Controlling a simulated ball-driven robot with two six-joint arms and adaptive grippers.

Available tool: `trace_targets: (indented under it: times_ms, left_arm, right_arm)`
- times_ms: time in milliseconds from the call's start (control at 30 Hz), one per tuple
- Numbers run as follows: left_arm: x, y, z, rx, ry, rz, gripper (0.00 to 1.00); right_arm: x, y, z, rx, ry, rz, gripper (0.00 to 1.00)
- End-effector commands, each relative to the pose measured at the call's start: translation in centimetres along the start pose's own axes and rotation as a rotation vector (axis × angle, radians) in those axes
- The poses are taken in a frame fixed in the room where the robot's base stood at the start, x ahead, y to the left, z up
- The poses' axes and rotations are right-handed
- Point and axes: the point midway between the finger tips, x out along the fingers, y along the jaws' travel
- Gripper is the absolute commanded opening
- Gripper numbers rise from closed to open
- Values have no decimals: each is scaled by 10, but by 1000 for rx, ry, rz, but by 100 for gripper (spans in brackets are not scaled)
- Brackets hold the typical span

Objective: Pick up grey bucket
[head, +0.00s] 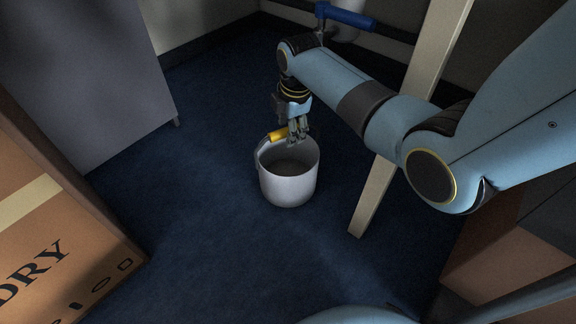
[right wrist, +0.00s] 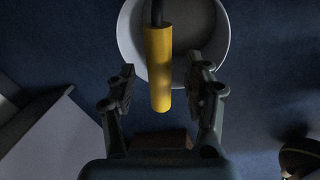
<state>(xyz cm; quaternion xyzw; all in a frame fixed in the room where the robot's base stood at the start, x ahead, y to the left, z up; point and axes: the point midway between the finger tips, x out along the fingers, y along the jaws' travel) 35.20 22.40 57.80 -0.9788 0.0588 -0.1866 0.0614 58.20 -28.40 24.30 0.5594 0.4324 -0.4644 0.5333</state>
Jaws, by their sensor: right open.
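The grey bucket (head: 288,188) stands upright on the dark blue floor in the middle of the head view. Its yellow handle grip (head: 278,135) shows at the far rim, and the bucket's rim also shows in the right wrist view (right wrist: 222,50). My right gripper (head: 299,138) is over the far side of the bucket, close to the handle. In the right wrist view its two fingers (right wrist: 160,95) are open, with the yellow grip (right wrist: 159,70) lying between them and clear of both. My left gripper is not in view.
A cardboard box (head: 60,215) stands at the left, with a grey cabinet (head: 85,75) behind it. A pale wooden post (head: 375,195) slants close to the bucket's right. A blue valve handle (head: 345,16) is at the back. Floor (head: 215,250) in front is clear.

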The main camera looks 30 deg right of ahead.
Motion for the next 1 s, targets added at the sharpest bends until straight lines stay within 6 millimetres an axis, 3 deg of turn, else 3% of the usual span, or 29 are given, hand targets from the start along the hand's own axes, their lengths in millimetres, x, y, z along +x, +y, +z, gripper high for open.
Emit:
trace_targets:
  times_ms: [533, 933, 1000]
  left_arm:
    - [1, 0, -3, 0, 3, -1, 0]
    - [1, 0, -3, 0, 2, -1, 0]
    - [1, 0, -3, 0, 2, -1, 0]
  right_arm:
    - [4, -1, 0, 0, 0, 0, 51]
    - [4, -1, 0, 0, 0, -1, 0]
    - [4, -1, 0, 0, 0, -1, 0]
